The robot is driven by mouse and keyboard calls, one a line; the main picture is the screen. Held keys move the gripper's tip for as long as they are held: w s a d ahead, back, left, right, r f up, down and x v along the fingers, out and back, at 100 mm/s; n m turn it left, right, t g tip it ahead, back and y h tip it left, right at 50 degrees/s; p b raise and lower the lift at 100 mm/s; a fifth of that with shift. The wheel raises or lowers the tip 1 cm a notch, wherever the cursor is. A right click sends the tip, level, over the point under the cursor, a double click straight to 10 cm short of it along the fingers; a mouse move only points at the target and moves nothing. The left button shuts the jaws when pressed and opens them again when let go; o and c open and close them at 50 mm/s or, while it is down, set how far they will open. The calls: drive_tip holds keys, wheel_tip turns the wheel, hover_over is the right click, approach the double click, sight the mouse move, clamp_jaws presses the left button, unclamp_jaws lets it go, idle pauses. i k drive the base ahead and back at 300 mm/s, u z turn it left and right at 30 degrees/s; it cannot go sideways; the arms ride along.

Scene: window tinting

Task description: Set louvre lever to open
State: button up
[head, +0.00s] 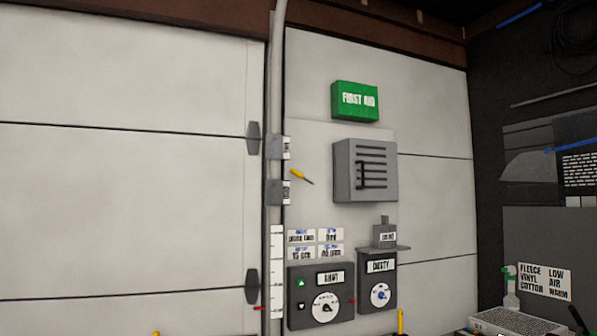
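A grey box with dark horizontal slats (343,170), which looks like the louvre, is fixed to the white panelled wall. A small lever with a yellow handle (300,175) shows on the wall left of the box, apart from it. Its yellow end is at upper left and its thin dark end points down to the right. Which setting this is I cannot tell, as I can read no marking beside it. My gripper is not in view.
A green first aid box (355,101) is above the louvre. Below are two dark control boxes with dials, the left one (301,315) and the right one (366,298). A vertical pipe (276,90) runs left of the lever. A spray bottle (511,298) stands at lower right.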

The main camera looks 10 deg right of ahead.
sight(293, 170)
drive_tip(key=z, duration=1)
drive_tip(key=i, duration=1.4)
drive_tip(key=u, duration=0.75)
